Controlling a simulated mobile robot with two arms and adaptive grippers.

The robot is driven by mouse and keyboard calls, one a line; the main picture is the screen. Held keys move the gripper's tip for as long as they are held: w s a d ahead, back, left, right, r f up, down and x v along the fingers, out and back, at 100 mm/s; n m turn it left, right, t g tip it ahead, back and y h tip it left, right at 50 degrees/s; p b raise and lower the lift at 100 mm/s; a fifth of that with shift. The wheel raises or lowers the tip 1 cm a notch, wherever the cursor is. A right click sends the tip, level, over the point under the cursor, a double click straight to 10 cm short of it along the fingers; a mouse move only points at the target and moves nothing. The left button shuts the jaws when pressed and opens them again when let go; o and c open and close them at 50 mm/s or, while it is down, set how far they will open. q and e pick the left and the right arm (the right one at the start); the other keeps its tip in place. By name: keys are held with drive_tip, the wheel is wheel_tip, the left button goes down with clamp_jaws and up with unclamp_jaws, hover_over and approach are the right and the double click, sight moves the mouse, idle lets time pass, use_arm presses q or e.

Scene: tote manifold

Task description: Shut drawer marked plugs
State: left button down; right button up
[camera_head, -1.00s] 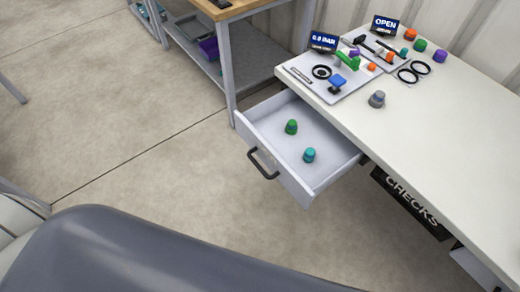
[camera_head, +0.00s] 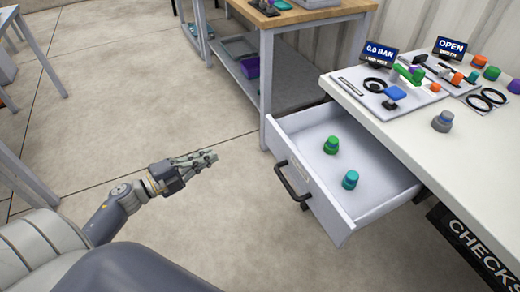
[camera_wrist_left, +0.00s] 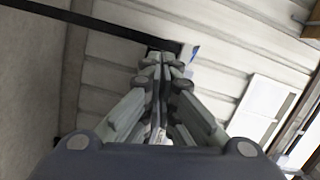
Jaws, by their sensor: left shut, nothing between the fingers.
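A white drawer (camera_head: 333,221) stands open under the left end of the white bench. It has a dark handle (camera_head: 292,181) on its front, and the label there is too small to read. A green plug (camera_head: 331,145) and a teal plug (camera_head: 350,180) stand inside. My left gripper (camera_head: 212,157) is shut and empty, to the left of the drawer front and apart from the handle. It also shows in the left wrist view (camera_wrist_left: 163,62), with wall panels behind it and no drawer there. My right gripper is not in view.
The white bench (camera_head: 440,140) carries a manifold with displays reading 0.0 BAR and OPEN, several coloured plugs and a grey knob (camera_head: 442,121). A wood-topped table (camera_head: 300,12) stands behind. Floor between gripper and drawer is clear.

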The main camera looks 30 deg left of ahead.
use_arm(q)
drive_tip(key=s+d+r+m+g+h+b, duration=0.1)
drive_tip(key=d+r+m+g+h, duration=0.15)
drive_tip(key=r+m, duration=0.2)
approach(270, 135)
drive_tip(key=shift+m+t+h, duration=0.25)
drive_tip(key=shift+t+h, duration=0.1)
drive_tip(key=x, duration=0.4)
drive_tip(key=f+x, duration=0.1)
drive_tip(key=x, duration=0.1)
drive_tip(key=shift+w+f+b, duration=0.1)
drive_tip(key=shift+w+b, duration=0.2)
drive_tip(key=shift+b, duration=0.05)
drive_tip(key=shift+w+d, duration=0.15)
drive_tip(key=shift+w, duration=0.1)
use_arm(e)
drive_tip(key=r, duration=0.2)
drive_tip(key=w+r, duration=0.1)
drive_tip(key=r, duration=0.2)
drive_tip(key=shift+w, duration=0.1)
use_arm(q)
drive_tip(key=shift+d, duration=0.1)
